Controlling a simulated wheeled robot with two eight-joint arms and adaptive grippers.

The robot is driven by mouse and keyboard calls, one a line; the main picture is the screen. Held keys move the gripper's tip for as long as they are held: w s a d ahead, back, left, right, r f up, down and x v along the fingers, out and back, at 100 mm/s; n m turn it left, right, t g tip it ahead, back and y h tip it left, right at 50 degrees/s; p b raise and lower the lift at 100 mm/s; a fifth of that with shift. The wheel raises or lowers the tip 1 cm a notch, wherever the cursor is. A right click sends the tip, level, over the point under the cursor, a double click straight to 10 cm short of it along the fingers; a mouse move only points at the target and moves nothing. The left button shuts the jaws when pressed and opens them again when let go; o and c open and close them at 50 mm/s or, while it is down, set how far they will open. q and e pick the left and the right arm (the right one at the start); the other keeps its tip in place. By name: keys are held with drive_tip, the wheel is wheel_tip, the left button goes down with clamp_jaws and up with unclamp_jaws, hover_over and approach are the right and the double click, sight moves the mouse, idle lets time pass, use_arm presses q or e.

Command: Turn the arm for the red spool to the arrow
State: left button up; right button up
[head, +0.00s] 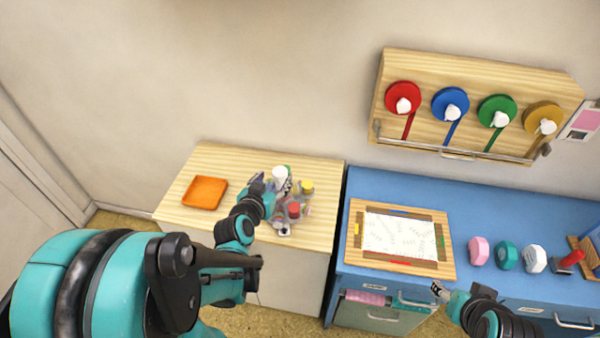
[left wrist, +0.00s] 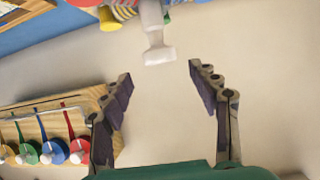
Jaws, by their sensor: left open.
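The red spool (head: 403,96) is a red disc at the left end of a wooden wall board (head: 440,75). A white piece (head: 404,106) sits at its middle and a red ribbon hangs below it. The red spool also shows at the left of the left wrist view (left wrist: 80,150). I cannot make out an arrow. My left gripper (head: 270,185) is over the wooden cabinet, well left of the spool, its fingers apart (left wrist: 160,76) and holding nothing. My right gripper (head: 439,290) is low by the blue cabinet's front; its jaws are too small to judge.
Blue (head: 450,102), green (head: 496,109) and yellow (head: 543,118) spools share the board, with a metal bar along its lower edge. Bottles, including a yellow-capped one (head: 306,187), stand by my left gripper. An orange tray (head: 205,193) lies left. Bare wall separates gripper and board.

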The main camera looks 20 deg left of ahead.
sight(279, 172)
use_arm(q)
drive_tip(key=b+x, duration=0.2)
drive_tip(key=x, duration=0.4)
drive_tip(key=shift+w+a+f, duration=0.1)
drive_tip(key=shift+w+f, duration=0.1)
drive_tip(key=shift+w, duration=0.05)
drive_tip(key=shift+c, duration=0.4)
clamp_jaws()
